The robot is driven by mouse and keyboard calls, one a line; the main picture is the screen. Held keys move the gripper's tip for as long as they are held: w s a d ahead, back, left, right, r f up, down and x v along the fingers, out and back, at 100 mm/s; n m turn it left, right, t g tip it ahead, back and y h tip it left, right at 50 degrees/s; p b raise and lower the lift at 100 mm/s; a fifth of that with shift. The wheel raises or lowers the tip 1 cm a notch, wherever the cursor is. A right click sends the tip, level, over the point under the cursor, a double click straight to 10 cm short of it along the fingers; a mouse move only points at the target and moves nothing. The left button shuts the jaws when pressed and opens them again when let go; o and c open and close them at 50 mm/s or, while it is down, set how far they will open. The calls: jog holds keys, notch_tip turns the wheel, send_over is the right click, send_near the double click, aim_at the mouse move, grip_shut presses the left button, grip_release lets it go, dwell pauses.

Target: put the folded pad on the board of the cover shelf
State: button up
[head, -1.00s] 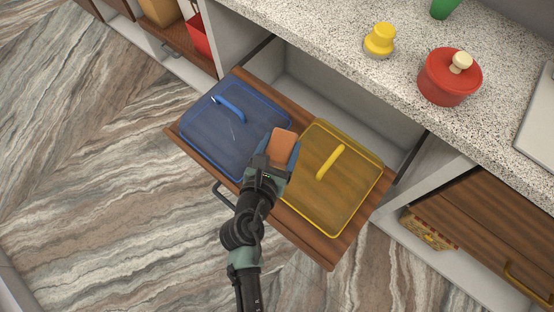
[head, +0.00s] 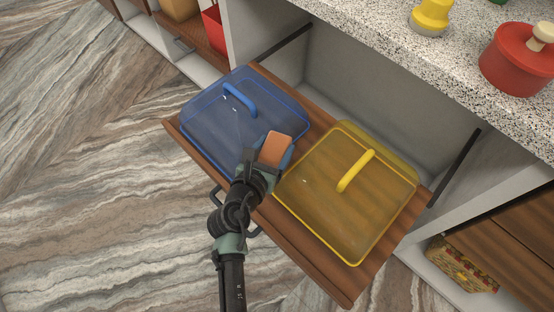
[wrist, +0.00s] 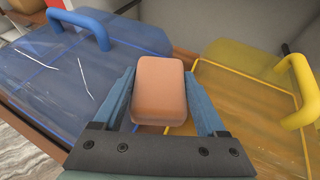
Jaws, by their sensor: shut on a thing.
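The folded pad (head: 275,149) is a small orange-brown block with rounded edges. My gripper (wrist: 160,76) is shut on it, with one blue finger on each side, and the pad also shows in the wrist view (wrist: 158,92). In the head view my gripper and the pad appear over the gap between the two covers on the pulled-out wooden board (head: 286,232) of the cover shelf. The pad seems to be above the board; its underside is hidden, so I cannot tell the exact height.
A clear blue cover (head: 215,130) with a handle lies left on the board. A clear yellow cover (head: 330,205) with a handle lies right. A narrow strip of bare wood runs between them. The speckled counter (head: 400,40) behind carries a red pot (head: 515,65) and a yellow object (head: 430,15).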

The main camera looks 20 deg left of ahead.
aim_at(275, 157)
notch_tip(275, 157, down, 4)
jog(key=shift+f+b, duration=0.2)
jog(key=shift+b, duration=1.05)
jog(key=shift+r, duration=0.1)
jog(key=o, duration=1.2)
jog(key=p+v, duration=0.3)
jog(key=v, duration=0.9)
jog(key=shift+a+p, duration=0.1)
jog(key=shift+p, duration=0.3)
